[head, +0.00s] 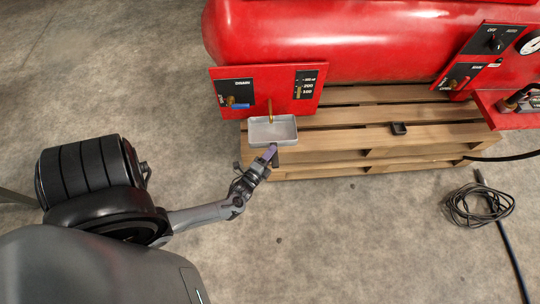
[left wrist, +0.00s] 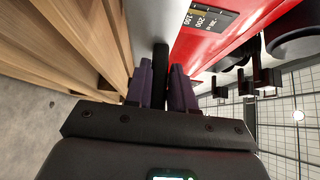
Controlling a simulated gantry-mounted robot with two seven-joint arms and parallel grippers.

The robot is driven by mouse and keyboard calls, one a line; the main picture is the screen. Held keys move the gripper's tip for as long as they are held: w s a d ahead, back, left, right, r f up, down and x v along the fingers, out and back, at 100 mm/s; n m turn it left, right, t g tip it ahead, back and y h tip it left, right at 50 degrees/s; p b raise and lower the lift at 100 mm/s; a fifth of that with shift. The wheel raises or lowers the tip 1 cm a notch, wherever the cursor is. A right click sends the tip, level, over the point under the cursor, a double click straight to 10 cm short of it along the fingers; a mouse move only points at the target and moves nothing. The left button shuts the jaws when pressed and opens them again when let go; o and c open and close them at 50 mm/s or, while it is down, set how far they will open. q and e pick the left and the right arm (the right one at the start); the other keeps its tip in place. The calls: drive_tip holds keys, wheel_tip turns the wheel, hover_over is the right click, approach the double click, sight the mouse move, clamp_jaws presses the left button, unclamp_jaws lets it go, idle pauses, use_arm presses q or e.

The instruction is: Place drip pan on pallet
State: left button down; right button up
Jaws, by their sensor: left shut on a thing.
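The drip pan (head: 272,131) is a shallow pale grey rectangular tray. It is over the front left part of the wooden pallet (head: 340,140), below the drain panel. I cannot tell whether it rests on the boards or hangs just above them. My left gripper (head: 269,153) reaches in from the lower left and is shut on the pan's dark handle at the near side. In the left wrist view its two purple fingers (left wrist: 164,85) close around the dark handle (left wrist: 160,60). The pallet's boards (left wrist: 85,40) show at the left there. My right gripper is not in view.
A red compressor tank (head: 340,45) stands on the pallet, with a drain panel (head: 265,92) and blue-handled valve just behind the pan. A small black object (head: 399,129) lies on the boards to the right.

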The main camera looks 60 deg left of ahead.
use_arm(q)
drive_tip(key=shift+w+a+f+b, duration=0.15)
drive_tip(key=shift+w+a, duration=0.1)
drive_tip(key=shift+a, duration=0.3)
drive_tip(key=shift+w+a+r+b, duration=0.15)
drive_tip(key=shift+w+a, duration=0.1)
drive_tip(key=shift+a, duration=0.3)
wheel_tip(320, 180, down, 7)
drive_tip(key=b, duration=0.6)
drive_tip(key=shift+a, duration=0.45)
drive_tip(key=shift+w, duration=0.1)
drive_tip(key=c, duration=1)
unclamp_jaws()
drive_tip(key=shift+c, duration=0.2)
drive_tip(key=shift+o, duration=0.4)
